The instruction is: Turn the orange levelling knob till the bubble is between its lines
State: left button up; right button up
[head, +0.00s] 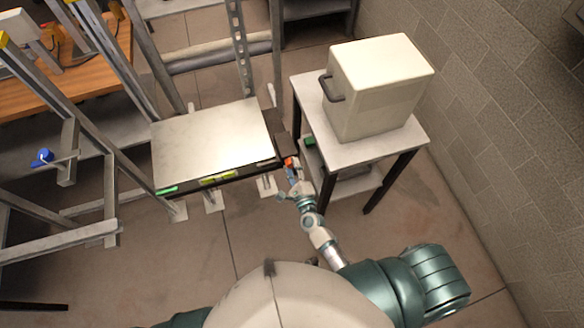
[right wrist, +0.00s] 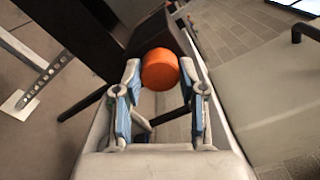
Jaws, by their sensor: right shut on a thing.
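The orange knob (right wrist: 160,70) is on the dark side of the levelling table, and in the head view it shows as a small orange spot (head: 288,161) at the table's right front corner. My right gripper (right wrist: 160,82) is shut on the knob, with a fingertip on each side of it. In the head view the right gripper (head: 292,170) reaches up to that corner. A yellow-green strip (head: 217,179), perhaps the bubble vial, is on the table's front edge. Its bubble and lines are too small to tell. My left gripper is not in view.
The metal-topped table (head: 212,140) stands left of the knob. A small side table (head: 345,150) with a cream box (head: 378,85) stands close on the right. Metal frame posts (head: 110,195) and a blue handle (head: 43,157) are at left. The floor in front is clear.

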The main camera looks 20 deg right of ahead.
jog(key=shift+d+f, duration=0.1)
dwell(0.4)
jog(key=o, duration=1.1)
jog(key=shift+o, duration=0.2)
jog(key=s, duration=1.2)
jog(key=shift+d, duration=0.25)
jog(key=shift+f, duration=0.15)
